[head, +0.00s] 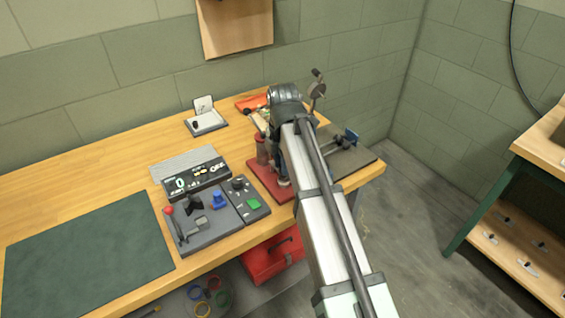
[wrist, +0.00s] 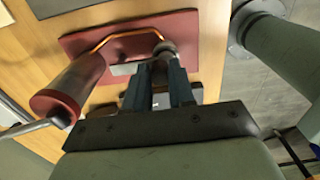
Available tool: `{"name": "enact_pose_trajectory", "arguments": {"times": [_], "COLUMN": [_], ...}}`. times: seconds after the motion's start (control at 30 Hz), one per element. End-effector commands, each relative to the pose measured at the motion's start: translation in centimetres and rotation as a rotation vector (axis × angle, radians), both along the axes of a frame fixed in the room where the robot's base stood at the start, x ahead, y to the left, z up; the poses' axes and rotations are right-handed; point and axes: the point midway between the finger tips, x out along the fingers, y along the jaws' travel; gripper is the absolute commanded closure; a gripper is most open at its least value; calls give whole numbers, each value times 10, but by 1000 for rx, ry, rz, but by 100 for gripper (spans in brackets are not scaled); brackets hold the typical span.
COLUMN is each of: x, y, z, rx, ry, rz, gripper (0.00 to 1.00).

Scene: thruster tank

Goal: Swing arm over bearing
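A dark red baseplate (head: 264,181) lies on the bench, partly behind my arm. It also shows in the wrist view (wrist: 85,42). A dark red cylinder (head: 262,150) stands on it, large at left in the wrist view (wrist: 68,88). A bent orange rod (wrist: 125,36) runs from near the cylinder toward a short dark round post (wrist: 166,50). A grey flat piece (wrist: 124,69) sits beside that post. My gripper (wrist: 160,68) has its two dark blue fingers apart, tips at the post. I cannot tell whether they touch or hold it. The bearing is not clearly identifiable.
A control panel (head: 190,228) with a joystick and a display box (head: 196,180) stand left of the baseplate. A dark plate with a fixture (head: 347,150) lies to the right. A green mat (head: 85,255) and bare wood are clear at left.

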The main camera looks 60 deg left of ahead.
Motion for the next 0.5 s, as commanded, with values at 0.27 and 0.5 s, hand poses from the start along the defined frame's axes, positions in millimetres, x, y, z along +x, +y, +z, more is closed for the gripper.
{"name": "enact_pose_trajectory", "arguments": {"times": [0.27, 0.5], "x": [0, 0], "y": [0, 0], "z": [0, 1], "rx": [0, 0], "ry": [1, 1], "rz": [-1, -1], "gripper": [52, 52]}}
